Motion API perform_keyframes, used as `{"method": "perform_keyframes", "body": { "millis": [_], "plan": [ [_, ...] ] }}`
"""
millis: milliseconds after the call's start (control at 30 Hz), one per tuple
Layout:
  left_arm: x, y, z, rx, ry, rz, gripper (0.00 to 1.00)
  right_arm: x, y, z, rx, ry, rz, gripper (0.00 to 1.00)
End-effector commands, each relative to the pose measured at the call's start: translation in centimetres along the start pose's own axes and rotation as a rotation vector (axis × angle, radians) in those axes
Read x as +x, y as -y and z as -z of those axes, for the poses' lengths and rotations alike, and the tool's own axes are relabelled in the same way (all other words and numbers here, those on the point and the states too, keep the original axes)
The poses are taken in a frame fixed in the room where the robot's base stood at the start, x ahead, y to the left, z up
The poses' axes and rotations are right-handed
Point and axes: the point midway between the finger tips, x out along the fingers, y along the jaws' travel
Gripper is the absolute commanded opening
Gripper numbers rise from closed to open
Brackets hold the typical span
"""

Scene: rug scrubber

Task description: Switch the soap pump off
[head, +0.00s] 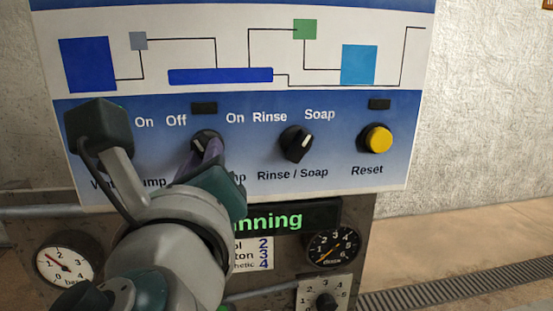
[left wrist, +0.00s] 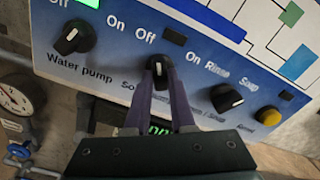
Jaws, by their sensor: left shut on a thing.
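The soap pump knob (head: 205,137) is a black rotary knob with a white mark, on the white and blue panel between "Off" on its left and "On" on its right. It also shows in the left wrist view (left wrist: 158,64). Its mark looks turned toward the Off side, though the fingers partly cover the knob. The lamp (head: 204,108) above it is dark. My left gripper (head: 208,151) has its purple fingers on either side of the knob, shut on it. The knob's label is partly hidden by my gripper. My right gripper is in neither view.
The Rinse / Soap knob (head: 297,143) and yellow Reset button (head: 376,138) are to the right. The water pump knob (left wrist: 74,37) is to the left, below a lit green lamp (left wrist: 88,3). A green-lettered display (head: 290,218) and gauges (head: 334,247) sit below.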

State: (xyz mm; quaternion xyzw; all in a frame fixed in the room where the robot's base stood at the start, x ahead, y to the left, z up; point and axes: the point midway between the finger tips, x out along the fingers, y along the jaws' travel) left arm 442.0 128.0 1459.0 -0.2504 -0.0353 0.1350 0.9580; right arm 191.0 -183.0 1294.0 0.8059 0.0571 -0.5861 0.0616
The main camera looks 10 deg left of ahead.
Motion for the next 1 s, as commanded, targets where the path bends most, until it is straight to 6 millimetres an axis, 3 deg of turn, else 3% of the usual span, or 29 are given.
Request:
{"method": "perform_keyframes", "body": {
  "millis": [533,567,700,833,1000],
  "plan": [
    [-0.01,0.06,-0.08,-0.032,0.001,0.001,0.00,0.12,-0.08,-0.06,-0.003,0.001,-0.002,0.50],
    [-0.01,0.06,-0.08,-0.032,0.001,0.001,0.24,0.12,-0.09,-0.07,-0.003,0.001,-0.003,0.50],
    [-0.01,0.05,-0.06,-0.031,0.001,0.001,0.39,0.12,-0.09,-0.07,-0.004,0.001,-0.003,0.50],
    [0.00,0.03,-0.04,-0.029,0.000,0.000,0.53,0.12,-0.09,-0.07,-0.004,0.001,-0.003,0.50],
    [0.00,0.02,-0.03,-0.028,0.000,0.000,0.53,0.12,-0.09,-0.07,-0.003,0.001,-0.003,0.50]
  ]
}}
